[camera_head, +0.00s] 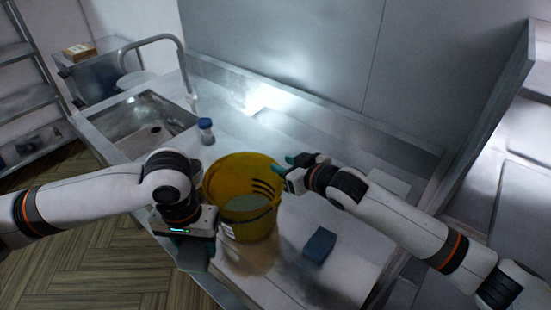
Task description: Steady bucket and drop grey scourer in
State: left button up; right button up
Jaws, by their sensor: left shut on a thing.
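The yellow bucket (228,183) stands upright on the steel counter, with dark slots or marks on its inner wall and a pale grey-green surface inside. My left gripper (197,258) is at its front left side, pointing down and shut on the bucket; the contact is mostly hidden behind the gripper body. My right gripper (303,160) is at the bucket's right rim, its teal fingers pointing left; its opening and anything between the fingers cannot be made out. A dark blue-grey block (320,245), possibly the scourer, lies flat on the counter right of the bucket.
A small jar with a blue lid (206,130) stands behind the bucket. A sink (150,128) with a curved tap (152,40) is at the back left. A raised steel back edge (320,108) bounds the counter. Free counter lies around the blue-grey block.

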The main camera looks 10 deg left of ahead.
aim_at(268, 159)
jog(key=shift+p+x, duration=0.35)
jog(key=shift+x, duration=2.35)
grip_shut()
